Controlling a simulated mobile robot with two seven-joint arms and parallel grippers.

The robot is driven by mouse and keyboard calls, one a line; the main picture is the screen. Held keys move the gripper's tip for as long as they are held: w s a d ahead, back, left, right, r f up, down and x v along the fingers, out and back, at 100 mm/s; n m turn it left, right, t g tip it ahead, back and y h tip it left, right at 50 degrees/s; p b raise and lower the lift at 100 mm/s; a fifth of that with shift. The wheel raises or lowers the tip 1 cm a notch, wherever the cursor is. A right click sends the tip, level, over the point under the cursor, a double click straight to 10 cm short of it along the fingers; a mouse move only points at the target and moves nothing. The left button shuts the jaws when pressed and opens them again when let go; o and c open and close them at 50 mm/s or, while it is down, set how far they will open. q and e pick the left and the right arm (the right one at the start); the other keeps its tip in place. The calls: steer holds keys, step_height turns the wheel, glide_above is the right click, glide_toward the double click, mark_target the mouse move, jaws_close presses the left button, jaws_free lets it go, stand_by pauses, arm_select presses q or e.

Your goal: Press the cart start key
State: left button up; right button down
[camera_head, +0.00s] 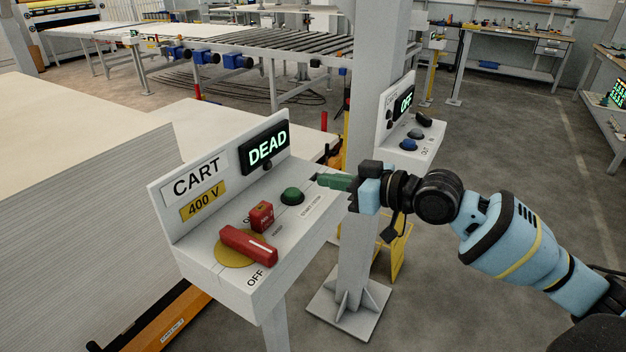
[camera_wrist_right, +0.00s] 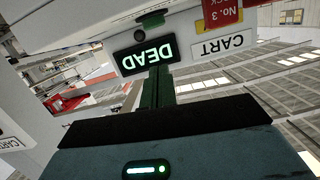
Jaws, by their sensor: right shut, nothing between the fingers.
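The cart control box (camera_head: 225,285) stands on a post, with a sign reading CART and 400 V and a lit display (camera_head: 265,147) reading DEAD. The green round start key (camera_head: 292,195) sits on its sloping top, towards the right end; a green knob-like part also shows at the top of the right wrist view (camera_wrist_right: 152,19). My right gripper (camera_head: 322,181) has its green fingers shut and empty. It points left from the box's right side, with the fingertips close to the right of the green key. I cannot tell its height above the panel. My left gripper is not in view.
A red switch handle (camera_head: 248,245) on a yellow disc, by the OFF label, and a red block (camera_head: 262,216) stand up from the same panel. A grey column (camera_head: 362,255) rises behind my gripper. A second box (camera_head: 410,145) reading OFF is behind it. Stacked pale boards (camera_head: 80,190) lie left.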

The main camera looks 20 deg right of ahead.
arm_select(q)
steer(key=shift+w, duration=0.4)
arm_select(e)
steer(key=v, duration=0.3)
steer(key=shift+s+d+r, duration=0.1)
steer(key=shift+s+d, duration=0.05)
steer(key=shift+d, duration=0.05)
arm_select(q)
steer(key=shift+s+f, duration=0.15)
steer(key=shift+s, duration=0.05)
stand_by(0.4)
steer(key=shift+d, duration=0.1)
